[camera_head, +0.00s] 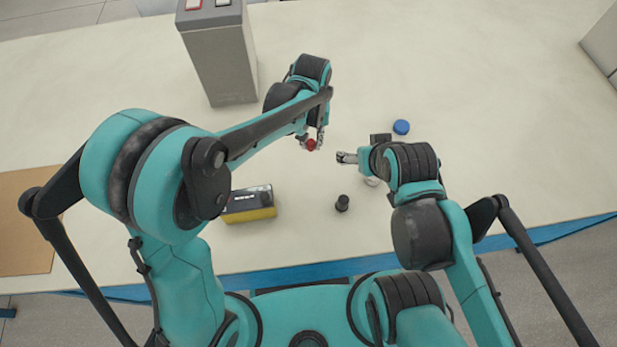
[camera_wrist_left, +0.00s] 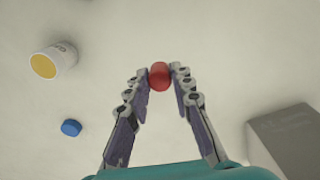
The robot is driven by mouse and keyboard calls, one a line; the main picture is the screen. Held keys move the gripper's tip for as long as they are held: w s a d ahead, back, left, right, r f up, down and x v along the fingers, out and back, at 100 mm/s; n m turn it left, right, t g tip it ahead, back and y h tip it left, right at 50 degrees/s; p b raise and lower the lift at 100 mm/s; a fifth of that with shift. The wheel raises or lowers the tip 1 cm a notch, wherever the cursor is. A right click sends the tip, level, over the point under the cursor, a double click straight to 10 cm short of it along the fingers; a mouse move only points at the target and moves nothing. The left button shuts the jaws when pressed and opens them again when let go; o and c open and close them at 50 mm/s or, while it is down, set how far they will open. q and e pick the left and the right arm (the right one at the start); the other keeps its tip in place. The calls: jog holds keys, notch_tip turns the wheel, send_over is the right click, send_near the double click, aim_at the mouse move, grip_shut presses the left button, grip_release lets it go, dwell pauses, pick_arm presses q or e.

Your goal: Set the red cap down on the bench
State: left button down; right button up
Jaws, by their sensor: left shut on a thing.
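The red cap (camera_head: 311,145) is small and round. My left gripper (camera_head: 312,139) is shut on it over the pale bench (camera_head: 480,90). In the left wrist view, the red cap (camera_wrist_left: 160,76) sits between the two fingertips of my left gripper (camera_wrist_left: 159,73). I cannot tell whether the cap touches the bench or hangs just above it. My right gripper (camera_head: 345,157) is close by on the right, its fingers pointing left toward the cap. Its fingers are too small to tell open from shut.
A blue cap (camera_head: 401,127) and a small black cylinder (camera_head: 342,204) are nearby. A white cup-like thing is partly hidden by my right arm. A black-and-yellow box (camera_head: 250,205), a grey box (camera_head: 220,60) and a brown board (camera_head: 22,225) are leftward.

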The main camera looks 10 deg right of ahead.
pick_arm(q)
jog(key=shift+d, duration=0.4)
jog(key=b, duration=0.4)
send_over(285, 149)
notch_tip(285, 149, down, 7)
jog(key=shift+r, duration=0.1)
jog(key=shift+f+b, duration=0.7)
jog(key=shift+f, duration=1.3)
jog(key=c, duration=1.3)
grip_release()
jog(key=shift+f, duration=0.15)
